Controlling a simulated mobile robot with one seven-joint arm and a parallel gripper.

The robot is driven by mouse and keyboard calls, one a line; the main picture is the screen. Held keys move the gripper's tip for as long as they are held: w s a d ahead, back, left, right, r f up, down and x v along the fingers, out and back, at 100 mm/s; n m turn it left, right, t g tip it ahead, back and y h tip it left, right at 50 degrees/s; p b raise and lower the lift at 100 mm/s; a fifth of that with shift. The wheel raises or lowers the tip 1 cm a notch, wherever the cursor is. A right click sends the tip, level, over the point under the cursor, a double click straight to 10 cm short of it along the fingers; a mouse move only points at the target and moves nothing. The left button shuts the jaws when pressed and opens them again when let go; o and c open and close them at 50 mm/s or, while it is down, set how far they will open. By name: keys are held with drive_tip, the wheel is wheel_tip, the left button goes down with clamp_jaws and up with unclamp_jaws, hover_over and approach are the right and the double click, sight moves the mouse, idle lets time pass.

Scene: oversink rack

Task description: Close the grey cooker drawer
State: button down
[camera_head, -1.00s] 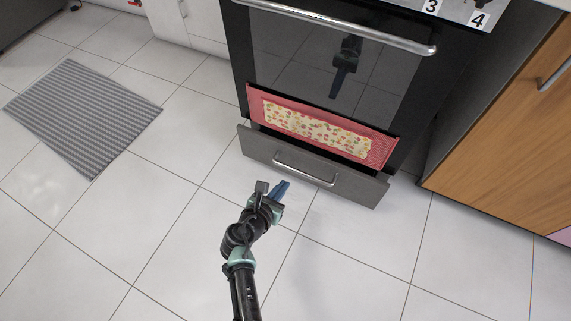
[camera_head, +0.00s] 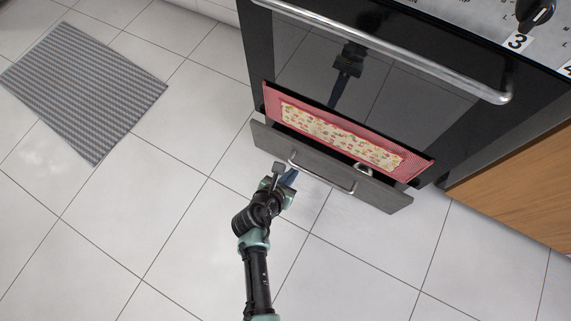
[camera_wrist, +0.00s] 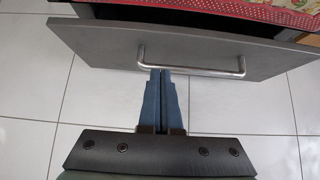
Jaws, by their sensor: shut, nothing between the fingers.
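The grey cooker drawer (camera_head: 325,165) stands partly open at the bottom of the black cooker (camera_head: 345,85). Its silver bar handle (camera_head: 322,176) runs along the front. In the wrist view the drawer front (camera_wrist: 190,50) spans the top, with the handle (camera_wrist: 190,68) below its middle. My gripper (camera_head: 291,174) is shut and empty. In the wrist view its blue fingertips (camera_wrist: 161,72) are at the left end of the handle. I cannot tell whether they touch it.
A red patterned cloth (camera_head: 345,138) hangs above the drawer, and a rounded light item (camera_head: 364,169) shows at the drawer opening. A wooden cabinet (camera_head: 520,195) stands to the right. A grey striped mat (camera_head: 85,90) lies at the left. The tiled floor before the drawer is clear.

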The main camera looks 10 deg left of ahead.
sight(307, 150)
drive_tip(key=w+b, duration=0.1)
drive_tip(key=w+d+f+b, duration=0.1)
drive_tip(key=w, duration=0.1)
drive_tip(key=w+f+b, duration=0.1)
drive_tip(key=w, duration=0.1)
drive_tip(key=shift+d+f, duration=0.25)
drive_tip(key=shift+d, duration=0.05)
drive_tip(key=shift+w+d+r, duration=0.15)
drive_tip(key=shift+w+d, duration=0.05)
drive_tip(key=shift+w, duration=0.4)
drive_tip(key=shift+w, duration=0.1)
drive_tip(key=shift+w+d+r, duration=0.1)
drive_tip(key=shift+w, duration=0.25)
drive_tip(key=shift+w+d, duration=0.3)
drive_tip(key=shift+w, duration=0.5)
drive_tip(key=shift+s, duration=0.15)
